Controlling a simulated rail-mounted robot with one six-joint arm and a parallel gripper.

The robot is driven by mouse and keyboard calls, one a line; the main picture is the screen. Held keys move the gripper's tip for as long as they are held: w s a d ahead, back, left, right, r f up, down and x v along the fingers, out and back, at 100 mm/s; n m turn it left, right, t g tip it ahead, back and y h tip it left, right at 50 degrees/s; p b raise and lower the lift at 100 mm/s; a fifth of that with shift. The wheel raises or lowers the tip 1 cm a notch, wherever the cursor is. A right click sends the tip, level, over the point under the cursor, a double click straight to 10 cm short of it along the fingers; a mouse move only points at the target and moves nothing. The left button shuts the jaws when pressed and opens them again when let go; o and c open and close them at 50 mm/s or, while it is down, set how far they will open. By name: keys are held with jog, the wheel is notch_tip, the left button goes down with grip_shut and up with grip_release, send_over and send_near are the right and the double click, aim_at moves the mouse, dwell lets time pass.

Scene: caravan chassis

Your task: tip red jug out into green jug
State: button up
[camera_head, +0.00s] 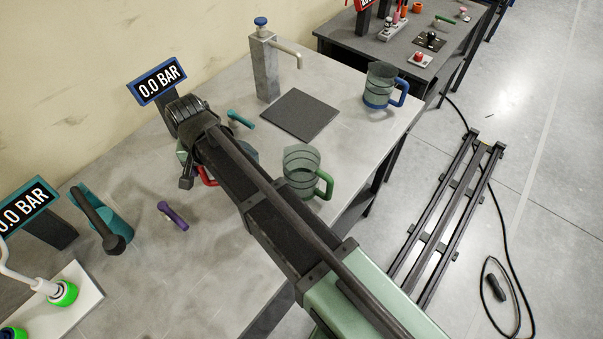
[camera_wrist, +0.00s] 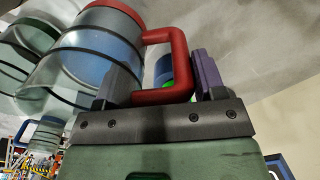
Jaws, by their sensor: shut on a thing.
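The red jug (camera_wrist: 105,50) is a clear jug with a red base, dark bands and a red handle. My gripper (camera_wrist: 165,82) is shut on its handle in the wrist view. Bluish contents seem to show through its wall. In the head view my arm hides most of it; a bit of its red handle (camera_head: 208,177) shows. I cannot tell how far it is tilted. The green jug (camera_head: 301,160), clear with dark bands and a green handle, stands upright on the table right of my arm. A clear banded jug, likely the green one, shows beside the red jug in the wrist view (camera_wrist: 28,50).
A blue-handled jug (camera_head: 381,82) stands at the table's far right. A grey tap post (camera_head: 265,68) and dark square mat (camera_head: 300,114) are behind. A purple valve handle (camera_head: 172,215), teal handle (camera_head: 240,118) and pressure displays (camera_head: 157,81) are around my arm.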

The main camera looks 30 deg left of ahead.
jog(key=shift+f, duration=0.15)
jog(key=shift+w+d+r+g+y+p, duration=0.3)
jog(key=shift+d+r+y+p, duration=0.1)
jog(key=shift+r+p, duration=0.2)
jog(key=shift+w+d+r+g+y+p, duration=0.15)
jog(key=shift+d+r+g+y+p, duration=0.2)
jog(key=shift+r+p, duration=0.25)
jog(key=w+d+r+g+y+p, duration=0.2)
jog(key=w+d+r+g+y, duration=0.2)
jog(key=r, duration=0.4)
jog(key=shift+w+d+g+y, duration=0.45)
jog(key=shift+d+y, duration=0.35)
jog(key=shift+y, duration=0.35)
jog(key=shift+w+d+r+g+y, duration=0.15)
jog(key=shift+r+g+y, duration=0.15)
jog(key=shift+r, duration=0.1)
jog(key=shift+w+d+r+g+y+b, duration=0.5)
jog(key=shift+d+r+g+y, duration=0.15)
jog(key=shift+r+y, duration=0.15)
dwell(1.8)
jog(key=shift+w+d+r+g+y+b, duration=0.45)
jog(key=shift+w+d+r+y+b, duration=0.05)
jog(key=shift+d+y+b, duration=0.15)
dwell(1.0)
